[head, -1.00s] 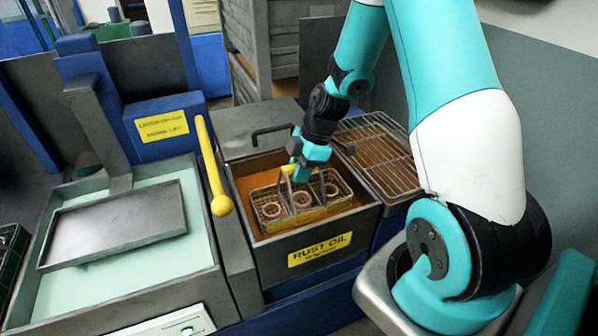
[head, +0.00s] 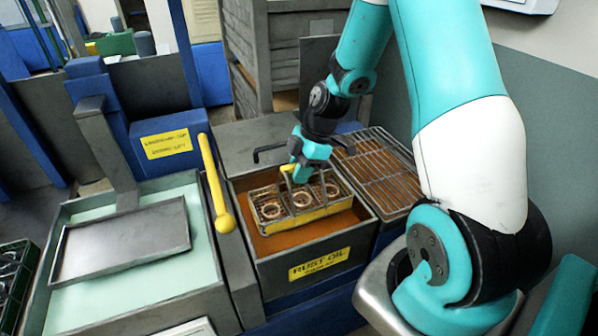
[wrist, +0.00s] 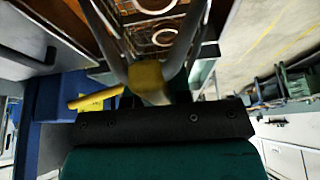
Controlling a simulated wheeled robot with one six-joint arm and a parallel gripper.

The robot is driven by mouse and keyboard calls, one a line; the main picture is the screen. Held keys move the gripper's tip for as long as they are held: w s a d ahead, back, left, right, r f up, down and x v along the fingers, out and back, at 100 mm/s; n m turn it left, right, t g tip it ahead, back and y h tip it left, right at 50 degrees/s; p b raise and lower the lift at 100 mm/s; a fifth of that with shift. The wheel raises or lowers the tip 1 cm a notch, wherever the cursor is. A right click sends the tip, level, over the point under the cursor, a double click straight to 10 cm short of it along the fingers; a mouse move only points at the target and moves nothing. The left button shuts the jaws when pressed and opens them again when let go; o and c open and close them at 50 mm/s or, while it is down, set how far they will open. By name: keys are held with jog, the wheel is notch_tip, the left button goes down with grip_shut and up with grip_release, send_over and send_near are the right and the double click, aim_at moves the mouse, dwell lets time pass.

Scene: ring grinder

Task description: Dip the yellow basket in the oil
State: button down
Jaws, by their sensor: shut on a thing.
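The yellow basket (head: 305,212) is a wire basket with yellow lower sides, and several metal rings lie in it. It is over the rust oil tank (head: 268,271), inside its rim outline, above the orange-brown oil (head: 292,239). My gripper (head: 292,178) is shut on the basket's yellow handle, directly above the basket. In the wrist view the yellow handle (wrist: 147,78) is between my fingers, and rings in the basket show at the top. My gripper hides part of the basket's back side.
A wire draining rack (head: 378,170) is right of the tank. A lever with a yellow knob (head: 225,222) stands close to the tank's left. Further left is a pale green bath (head: 75,281) with a grey plate (head: 124,235). A black bent handle (head: 268,150) is behind the oil.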

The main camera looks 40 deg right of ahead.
jog(key=shift+r+p, duration=1.7)
jog(key=shift+r, duration=0.85)
jog(key=shift+s, duration=0.1)
